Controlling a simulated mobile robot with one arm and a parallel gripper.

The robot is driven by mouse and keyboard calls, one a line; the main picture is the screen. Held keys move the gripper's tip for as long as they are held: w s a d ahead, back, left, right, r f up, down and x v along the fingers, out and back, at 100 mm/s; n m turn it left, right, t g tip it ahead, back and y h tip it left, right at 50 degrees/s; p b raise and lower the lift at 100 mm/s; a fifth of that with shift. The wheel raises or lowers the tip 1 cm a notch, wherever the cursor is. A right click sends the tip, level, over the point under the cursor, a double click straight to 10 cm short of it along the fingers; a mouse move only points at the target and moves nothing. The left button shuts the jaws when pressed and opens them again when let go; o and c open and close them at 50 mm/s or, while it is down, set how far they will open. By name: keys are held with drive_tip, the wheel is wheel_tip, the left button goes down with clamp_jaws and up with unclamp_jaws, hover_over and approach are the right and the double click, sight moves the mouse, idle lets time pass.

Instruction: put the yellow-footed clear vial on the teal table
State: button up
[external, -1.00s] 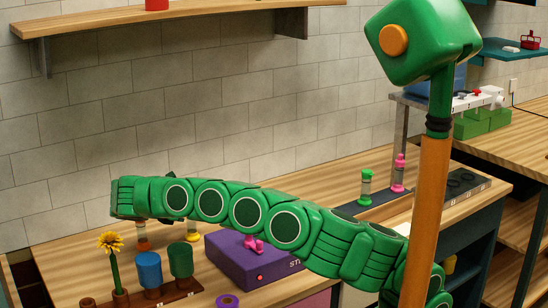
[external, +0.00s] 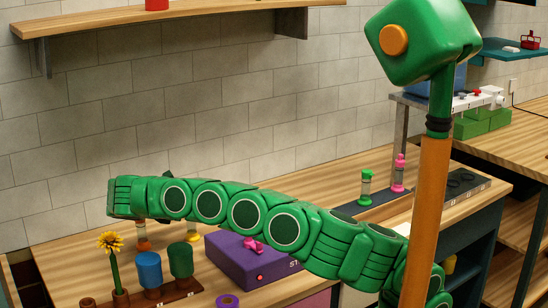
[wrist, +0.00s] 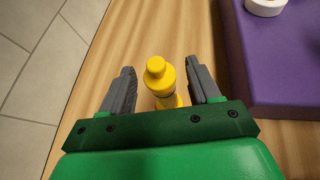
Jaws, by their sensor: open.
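The yellow-footed clear vial (external: 192,231) stands upright on the wooden counter, its upper part hidden behind my arm. In the wrist view its yellow cap (wrist: 156,70) shows from above, between the two grey fingers. My gripper (wrist: 160,68) is open, with one finger on each side of the vial and a visible gap to each. The vial's clear body is mostly hidden. A teal surface (external: 497,54) shows at the upper right, far from my gripper; I cannot tell whether it is the teal table.
An orange-footed vial (external: 142,240) stands left of the yellow-footed one. A purple box (external: 240,262) is close on the right. A rack (external: 155,298) with a flower, a blue cup and a green cup is in front. Green-capped (external: 366,186) and pink-capped (external: 398,174) vials stand farther right.

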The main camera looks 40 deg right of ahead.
drive_tip(key=v, duration=0.6)
drive_tip(key=shift+a, duration=0.2)
